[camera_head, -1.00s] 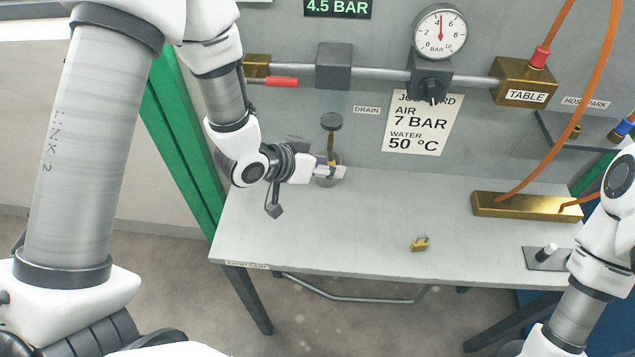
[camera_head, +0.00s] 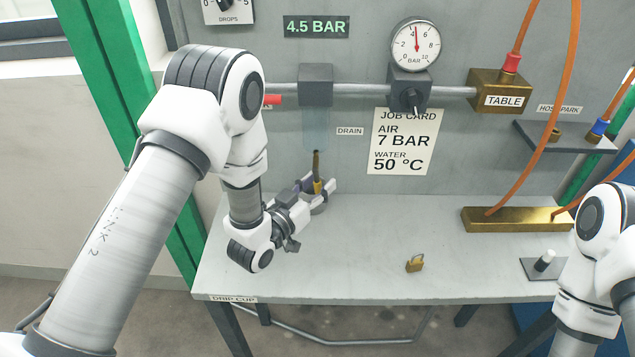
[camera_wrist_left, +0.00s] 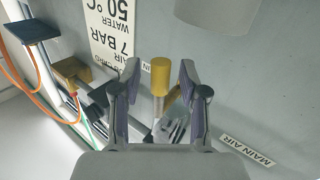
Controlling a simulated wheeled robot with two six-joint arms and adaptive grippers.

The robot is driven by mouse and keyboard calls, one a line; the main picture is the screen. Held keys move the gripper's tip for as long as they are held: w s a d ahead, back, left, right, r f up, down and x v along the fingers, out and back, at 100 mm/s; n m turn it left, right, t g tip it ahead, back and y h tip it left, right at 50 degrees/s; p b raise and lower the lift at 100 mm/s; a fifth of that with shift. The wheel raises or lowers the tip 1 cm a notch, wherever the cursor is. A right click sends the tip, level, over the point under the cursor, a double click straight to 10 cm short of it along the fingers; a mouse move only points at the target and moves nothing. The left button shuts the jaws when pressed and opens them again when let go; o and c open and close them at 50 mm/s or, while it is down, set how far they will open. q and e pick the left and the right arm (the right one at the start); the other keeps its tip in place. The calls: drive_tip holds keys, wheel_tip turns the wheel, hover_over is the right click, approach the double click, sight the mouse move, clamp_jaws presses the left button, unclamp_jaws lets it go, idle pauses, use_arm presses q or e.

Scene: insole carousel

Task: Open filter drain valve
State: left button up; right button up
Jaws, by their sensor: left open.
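The filter block (camera_head: 316,85) is on the pipe, with a faint clear bowl (camera_head: 315,128) under it. Below the bowl hangs the thin drain valve (camera_head: 316,160), dark above and brass lower down, left of the DRAIN label (camera_head: 350,131). My left gripper (camera_head: 320,185) is open around the valve's lower part. In the left wrist view a brass cylinder (camera_wrist_left: 160,75) sits between the open fingers, with a visible gap on both sides. A clear cup (camera_head: 319,207), partly hidden by the gripper, stands on the bench below. My right gripper is out of view.
The grey bench (camera_head: 380,240) has free room in its middle. A small brass padlock (camera_head: 415,264) lies there. A pressure gauge (camera_head: 416,44), regulator (camera_head: 409,92) and job card (camera_head: 403,141) are on the panel. Orange hoses (camera_head: 545,130) hang at the right.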

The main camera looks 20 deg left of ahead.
use_arm(q)
clamp_jaws()
drive_tip(key=shift+a+r, duration=0.15)
drive_tip(key=shift+a+m+g+p, duration=0.1)
drive_tip(key=shift+m+g+p, duration=0.3)
drive_tip(key=shift+m, duration=0.1)
unclamp_jaws()
drive_tip(key=shift+s+f, duration=0.15)
drive_tip(key=shift+f, duration=0.05)
drive_tip(key=v, duration=1.1)
drive_tip(key=shift+s+r, duration=0.2)
drive_tip(key=shift+s, duration=0.2)
